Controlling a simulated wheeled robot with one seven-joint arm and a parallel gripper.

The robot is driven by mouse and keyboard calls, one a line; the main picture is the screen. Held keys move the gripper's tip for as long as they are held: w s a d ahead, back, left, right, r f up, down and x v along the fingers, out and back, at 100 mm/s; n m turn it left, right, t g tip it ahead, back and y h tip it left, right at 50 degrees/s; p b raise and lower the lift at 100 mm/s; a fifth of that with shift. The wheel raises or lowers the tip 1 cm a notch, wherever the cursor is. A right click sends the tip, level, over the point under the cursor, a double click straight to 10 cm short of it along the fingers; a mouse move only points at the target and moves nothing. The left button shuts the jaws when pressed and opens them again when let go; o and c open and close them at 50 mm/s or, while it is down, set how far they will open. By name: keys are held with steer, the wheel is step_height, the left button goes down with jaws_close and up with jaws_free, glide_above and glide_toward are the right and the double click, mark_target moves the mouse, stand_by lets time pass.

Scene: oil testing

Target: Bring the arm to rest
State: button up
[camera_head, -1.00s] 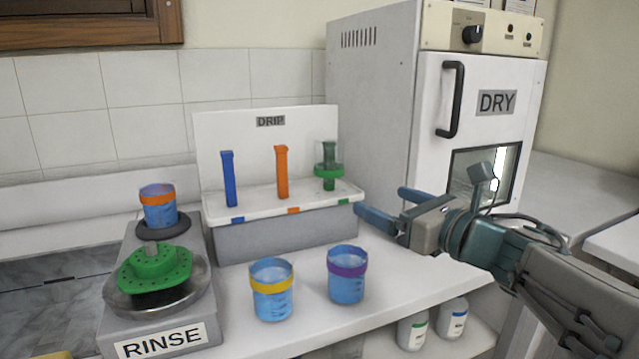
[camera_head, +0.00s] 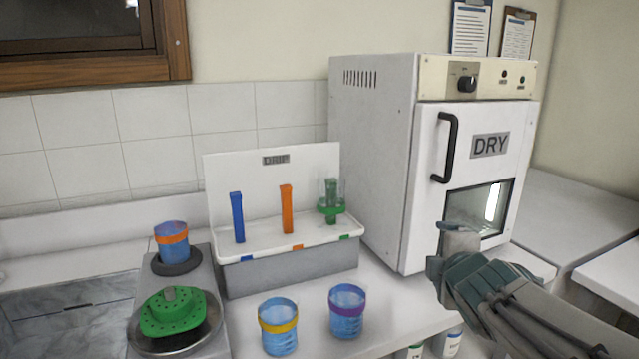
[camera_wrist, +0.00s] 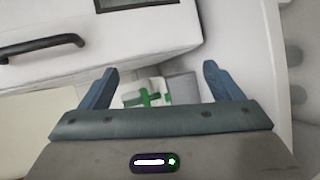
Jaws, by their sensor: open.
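My gripper (camera_wrist: 160,84) is open and empty in the wrist view, its two blue fingers spread apart. In the head view my arm is at the right, in front of the lower part of the DRY oven (camera_head: 375,150); the fingers are not clear there.
The DRIP rack (camera_head: 290,262) holds blue and orange posts and a green-ringed glass on a green post. Yellow-banded (camera_head: 278,328) and purple-banded (camera_head: 347,312) beakers stand in front. An orange-banded beaker (camera_head: 171,243) and green perforated piece (camera_head: 178,314) are at left.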

steer(key=s+a+f+m+g+p, duration=0.3)
steer(key=s+m+g+p, duration=0.1)
steer(key=s+m, duration=0.4)
steer(key=s+a+f+m+g+y+p, duration=0.1)
steer(key=s+a+f+m+g+p, duration=0.2)
steer(key=s+m+g, duration=0.3)
steer(key=s+m, duration=0.3)
steer(key=shift+s+a+f+g+y+p, duration=0.2)
steer(key=shift+a+g+y+p, duration=0.1)
steer(key=shift+g+p, duration=0.1)
steer(key=shift+w, duration=0.1)
